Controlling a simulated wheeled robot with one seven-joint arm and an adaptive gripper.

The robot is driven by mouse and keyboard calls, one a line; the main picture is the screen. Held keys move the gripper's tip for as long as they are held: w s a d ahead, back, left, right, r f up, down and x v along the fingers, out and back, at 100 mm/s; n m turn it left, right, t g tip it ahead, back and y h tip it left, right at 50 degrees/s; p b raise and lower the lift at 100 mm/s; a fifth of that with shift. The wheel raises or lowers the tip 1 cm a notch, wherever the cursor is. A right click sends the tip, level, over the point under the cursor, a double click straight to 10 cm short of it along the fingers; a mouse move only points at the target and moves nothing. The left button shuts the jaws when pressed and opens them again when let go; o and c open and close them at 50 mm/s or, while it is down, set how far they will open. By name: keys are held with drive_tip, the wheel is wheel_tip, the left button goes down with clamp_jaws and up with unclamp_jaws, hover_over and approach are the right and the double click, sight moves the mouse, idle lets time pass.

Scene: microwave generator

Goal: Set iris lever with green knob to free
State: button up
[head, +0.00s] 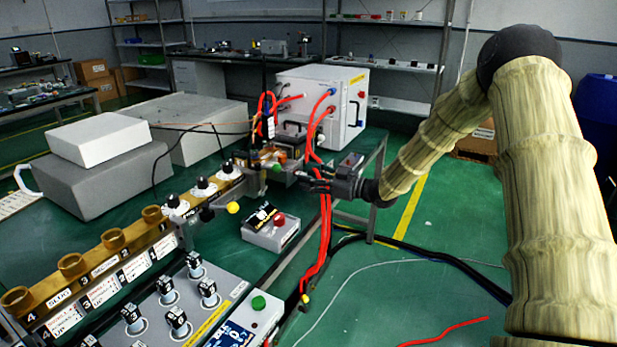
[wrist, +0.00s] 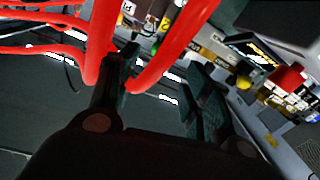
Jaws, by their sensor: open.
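A small green spot that looks like the green knob (head: 277,168) shows in the head view, on the brass-coloured waveguide assembly just left of my gripper. Its lever and the lever's setting are too small to make out. My gripper (head: 306,178) is open and empty, reaching left from the end of my arm. In the wrist view my gripper (wrist: 163,84) has its two dark fingers apart with nothing clear between them. Red hoses cross close in front of the left finger there. I cannot surely pick out the green knob in the wrist view.
A yellow knob (head: 233,207) sticks out from the waveguide row. A grey box with a red button (head: 279,219) stands below my gripper. Red hoses (head: 324,225) hang beside my gripper from the white cabinet (head: 340,88). The floor at right is mostly free.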

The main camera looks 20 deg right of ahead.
drive_tip(key=shift+r, duration=0.1)
drive_tip(key=c, duration=0.6)
drive_tip(key=shift+s+a+r+p, duration=0.15)
drive_tip(key=shift+a+r+p, duration=0.1)
drive_tip(key=shift+p, duration=0.4)
drive_tip(key=c, duration=0.3)
drive_tip(key=shift+s+a+r+n+t+p, duration=0.2)
drive_tip(key=shift+n+t+p, duration=0.15)
drive_tip(key=shift+p, duration=0.2)
clamp_jaws()
drive_tip(key=s+a+r+n+t+h+p, duration=0.1)
drive_tip(key=s+a+r+n+h+p, duration=0.1)
drive_tip(key=s+a+n+h+p, duration=0.9)
drive_tip(key=m+y+p, duration=0.2)
drive_tip(key=y+p, duration=0.3)
drive_tip(key=p, duration=0.3)
approach(266, 167)
drive_tip(key=shift+w+a+f, duration=0.25)
drive_tip(key=shift+w+a, duration=0.35)
drive_tip(key=shift+w, duration=0.05)
drive_tip(key=shift+w+a+f, duration=0.2)
drive_tip(key=shift+w+a, duration=0.4)
drive_tip(key=shift+w, duration=0.05)
